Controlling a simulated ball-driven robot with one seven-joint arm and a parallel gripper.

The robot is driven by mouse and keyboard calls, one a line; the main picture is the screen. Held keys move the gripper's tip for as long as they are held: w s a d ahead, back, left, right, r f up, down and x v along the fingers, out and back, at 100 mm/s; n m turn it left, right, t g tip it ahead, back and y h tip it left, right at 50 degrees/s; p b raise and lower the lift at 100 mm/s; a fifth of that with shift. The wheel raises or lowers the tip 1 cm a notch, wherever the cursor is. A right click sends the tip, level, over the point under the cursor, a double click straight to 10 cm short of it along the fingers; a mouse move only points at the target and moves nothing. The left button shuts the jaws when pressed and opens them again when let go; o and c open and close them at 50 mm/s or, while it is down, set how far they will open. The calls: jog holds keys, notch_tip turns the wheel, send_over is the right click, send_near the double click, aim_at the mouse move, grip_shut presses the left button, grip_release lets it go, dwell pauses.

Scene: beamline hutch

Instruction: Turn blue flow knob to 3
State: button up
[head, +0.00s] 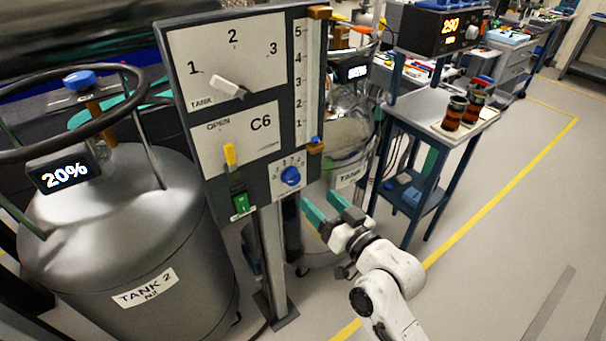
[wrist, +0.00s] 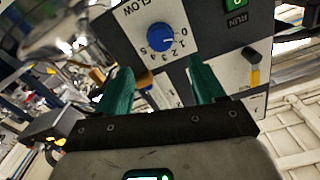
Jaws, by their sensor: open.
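The blue flow knob (head: 290,176) sits on a small white dial plate at the lower right of the dark panel. In the wrist view the knob (wrist: 160,38) shows upside down, with numbers 0 to 5 around it and the word FLOW beside it. I cannot clearly read which number its pointer faces. My gripper (head: 323,204) has green fingers and is open and empty, just right of and below the knob in the head view. In the wrist view the fingers of my gripper (wrist: 160,72) stand either side of the knob's line, apart from it.
The panel (head: 180,70) also carries a white TANK selector (head: 227,88), a yellow lever (head: 230,155), a green switch (head: 241,203) and a tall scale (head: 306,80). A grey tank (head: 130,220) stands left. A side table (head: 430,110) with brown bottles stands right. The floor at right is clear.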

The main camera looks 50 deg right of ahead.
aim_at(296, 178)
jog(key=p+x, duration=0.1)
jog(key=x, duration=0.8)
jog(key=shift+w+p, duration=0.3)
jog(key=shift+w, duration=0.05)
jog(key=shift+c, duration=0.2)
jog(key=c, duration=1)
